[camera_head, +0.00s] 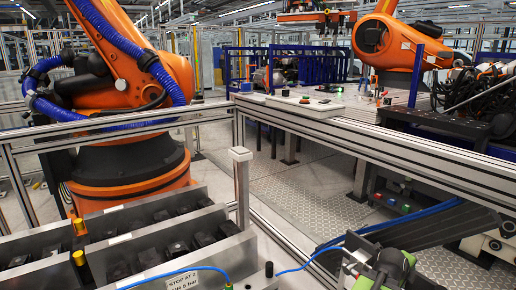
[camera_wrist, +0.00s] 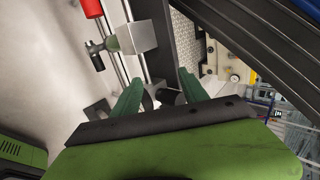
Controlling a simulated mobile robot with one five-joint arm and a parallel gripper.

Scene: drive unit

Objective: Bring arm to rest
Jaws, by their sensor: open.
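My gripper (camera_wrist: 160,78) shows in the wrist view with its two green fingers spread apart. It is open, and I see nothing held between the fingers. Beyond the fingertips is a grey metal block (camera_wrist: 133,35) with a dark knob (camera_wrist: 97,56) on its left. My arm (camera_head: 385,270) shows at the bottom right of the head view, partly cut off by the frame edge. I cannot make out the fingers there.
A metal guard rail (camera_head: 380,150) runs across the head view near my arm. A grey rack (camera_head: 165,245) with dark slots stands at lower left. Orange robots (camera_head: 130,160) stand behind the rails. In the wrist view, a dark beam (camera_wrist: 158,40) lies close beyond the fingers.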

